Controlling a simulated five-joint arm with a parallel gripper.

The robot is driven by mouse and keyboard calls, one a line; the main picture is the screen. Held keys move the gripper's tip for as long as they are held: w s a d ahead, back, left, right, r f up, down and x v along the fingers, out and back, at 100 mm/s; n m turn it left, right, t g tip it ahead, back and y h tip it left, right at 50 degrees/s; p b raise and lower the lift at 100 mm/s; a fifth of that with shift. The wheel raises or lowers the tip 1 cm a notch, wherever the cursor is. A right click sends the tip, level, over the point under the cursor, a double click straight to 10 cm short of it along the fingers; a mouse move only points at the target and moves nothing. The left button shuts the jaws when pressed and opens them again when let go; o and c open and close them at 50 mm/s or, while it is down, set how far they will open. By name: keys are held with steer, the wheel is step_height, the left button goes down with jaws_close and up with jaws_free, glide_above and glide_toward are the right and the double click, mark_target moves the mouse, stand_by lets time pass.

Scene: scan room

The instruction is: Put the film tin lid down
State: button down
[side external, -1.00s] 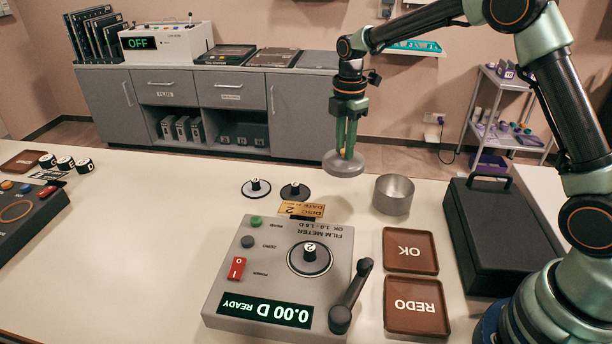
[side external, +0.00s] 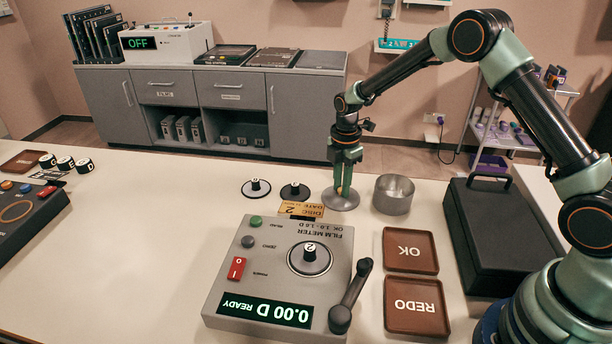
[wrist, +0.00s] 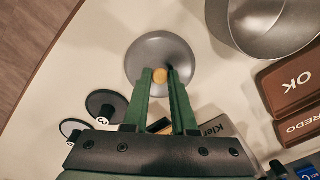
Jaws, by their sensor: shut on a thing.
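The film tin lid (side external: 341,201) is a round grey disc with a small yellow knob on top. It is at table height, just left of the open grey film tin (side external: 393,194) and apart from it. My gripper (side external: 343,187) points straight down over the lid, its green fingers shut on the yellow knob. In the wrist view the lid (wrist: 150,48) lies flat beyond my fingertips (wrist: 160,76), with the tin (wrist: 275,40) to its right. I cannot tell whether the lid's underside touches the table.
The film meter (side external: 285,262) reads 0.00 D READY, with a yellow disc card (side external: 301,209) behind it. Two knobbed discs, one white-rimmed (side external: 256,188) and one black (side external: 295,191), lie left of the lid. OK (side external: 410,250) and REDO (side external: 415,306) trays and a black case (side external: 512,232) are to the right.

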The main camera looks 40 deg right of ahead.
steer(key=shift+f, duration=0.1)
steer(key=c, duration=0.7)
jaws_free()
steer(key=s+r+m+t, duration=0.1)
steer(key=s+r+m, duration=0.1)
steer(key=r, duration=0.8)
steer(key=s+r+m+t, duration=0.1)
steer(key=s+r+m, duration=0.2)
steer(key=r, duration=0.6)
steer(key=shift+s+a+r+m+t, duration=0.25)
steer(key=shift+s+r+m+t, duration=0.45)
steer(key=shift+s+m, duration=1.7)
steer(key=shift+s+a+r+m+t, duration=0.25)
steer(key=shift+s+r+m+t, duration=0.4)
steer(key=shift+s+m, duration=1.8)
steer(key=shift+s+a+r+m+t, duration=0.35)
steer(key=shift+s+r+m, duration=0.95)
steer(key=shift+s, duration=1.8)
